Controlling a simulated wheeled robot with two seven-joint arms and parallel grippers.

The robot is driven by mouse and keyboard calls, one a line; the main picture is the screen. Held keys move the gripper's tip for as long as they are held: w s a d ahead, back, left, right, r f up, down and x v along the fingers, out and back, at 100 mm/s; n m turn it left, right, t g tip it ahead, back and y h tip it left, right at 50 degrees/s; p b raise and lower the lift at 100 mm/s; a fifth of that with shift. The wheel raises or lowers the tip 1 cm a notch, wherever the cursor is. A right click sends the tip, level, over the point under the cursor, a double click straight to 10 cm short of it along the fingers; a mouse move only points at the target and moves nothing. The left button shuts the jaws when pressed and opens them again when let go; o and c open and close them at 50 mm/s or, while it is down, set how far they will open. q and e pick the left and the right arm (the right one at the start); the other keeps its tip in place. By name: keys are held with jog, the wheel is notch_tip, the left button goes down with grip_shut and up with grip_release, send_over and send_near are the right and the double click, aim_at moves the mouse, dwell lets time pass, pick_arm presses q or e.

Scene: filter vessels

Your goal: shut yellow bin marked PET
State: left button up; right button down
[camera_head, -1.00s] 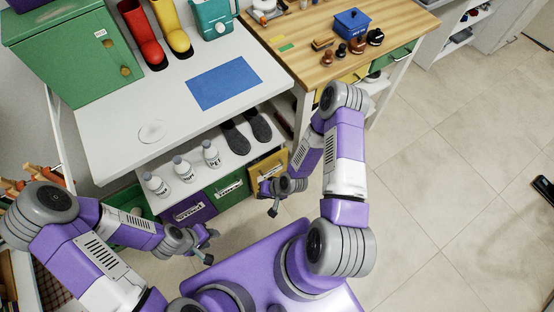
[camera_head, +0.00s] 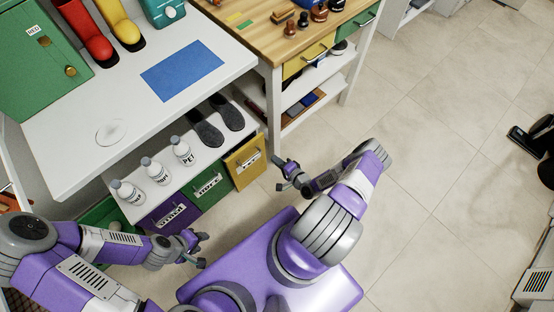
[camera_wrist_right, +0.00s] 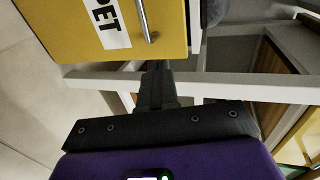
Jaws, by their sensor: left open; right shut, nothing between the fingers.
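The yellow bin marked PET (camera_head: 246,160) is at the right end of the row of bins under the white table in the head view. In the right wrist view its yellow front (camera_wrist_right: 62,30), PET label and metal bar handle (camera_wrist_right: 146,20) fill the upper left. I cannot tell how far it stands out. My right gripper (camera_head: 277,174) is just right of the bin, apart from it in the head view. In the wrist view its dark fingers (camera_wrist_right: 157,75) are shut and empty, pointing near the handle's lower end. My left gripper (camera_head: 204,250) is open and empty, lower left.
A green bin (camera_head: 211,188) and a purple bin (camera_head: 168,215) are left of the yellow one. Labelled bottles (camera_head: 155,170) and dark slippers (camera_head: 206,128) stand on the shelf above. A wooden workbench (camera_head: 262,30) is to the right.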

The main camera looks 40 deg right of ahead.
aim_at(257, 143)
jog(key=x, duration=0.3)
jog(key=b+x, duration=0.1)
jog(key=x, duration=0.3)
jog(key=r+b+x, duration=0.1)
jog(key=x, duration=0.2)
jog(key=shift+w+f, duration=0.1)
jog(key=shift+w, duration=0.2)
pick_arm(q)
notch_tip(257, 143, down, 3)
jog(key=shift+r, duration=0.15)
